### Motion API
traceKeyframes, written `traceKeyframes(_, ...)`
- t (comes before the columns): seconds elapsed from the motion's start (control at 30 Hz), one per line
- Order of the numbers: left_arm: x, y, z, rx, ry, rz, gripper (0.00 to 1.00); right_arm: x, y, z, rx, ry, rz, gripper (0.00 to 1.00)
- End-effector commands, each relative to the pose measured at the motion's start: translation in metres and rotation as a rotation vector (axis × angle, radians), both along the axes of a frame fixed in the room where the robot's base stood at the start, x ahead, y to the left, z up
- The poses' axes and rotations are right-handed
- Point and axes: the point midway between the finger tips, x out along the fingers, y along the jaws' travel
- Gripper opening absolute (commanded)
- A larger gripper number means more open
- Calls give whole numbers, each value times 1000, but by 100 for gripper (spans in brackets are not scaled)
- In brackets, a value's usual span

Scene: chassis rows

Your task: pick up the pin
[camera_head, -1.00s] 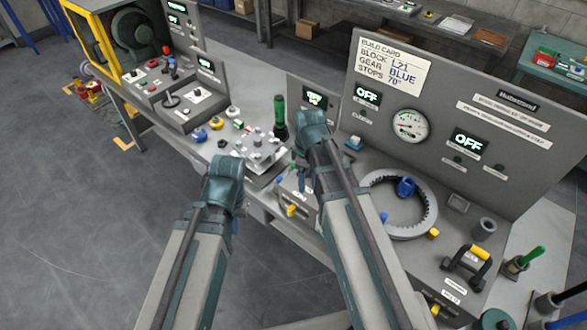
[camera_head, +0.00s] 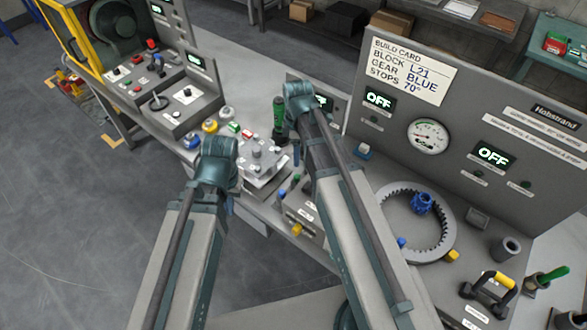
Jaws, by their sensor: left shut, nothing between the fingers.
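I cannot tell for certain which thing is the pin. A dark upright piece with a green handle (camera_head: 279,112) stands on the bench behind the grey block. The grey block (camera_head: 262,165) has several round studs on top and sits on the bench between my two arms. My left gripper (camera_head: 229,204) points down beyond my left wrist, in front and left of the block. It looks shut and holds nothing. My right arm reaches in over the bench, with its wrist (camera_head: 298,97) just right of the green handle. Its fingers are hidden behind the arm.
A grey ring with inner teeth (camera_head: 447,240) lies on the right bench with a blue gear (camera_head: 421,203) inside it. An upright panel with a gauge (camera_head: 428,136) stands behind. Coloured knobs (camera_head: 227,113) stand behind the left wrist.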

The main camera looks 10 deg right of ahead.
Motion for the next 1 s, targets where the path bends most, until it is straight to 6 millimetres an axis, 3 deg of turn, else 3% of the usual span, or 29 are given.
traceKeyframes(0.37, -1, 0, -12, 0, 0, 0, 0, 0, 0, -12, 0, 0, -1, 64)
traceKeyframes(0.8, -1, 0, -71, 0, 0, 2, 0, 0, 0, -71, 0, 0, -1, 64)
traceKeyframes(1.0, -1, 0, -88, 0, 0, 2, 0, 0, 0, -88, 0, 0, -1, 64)
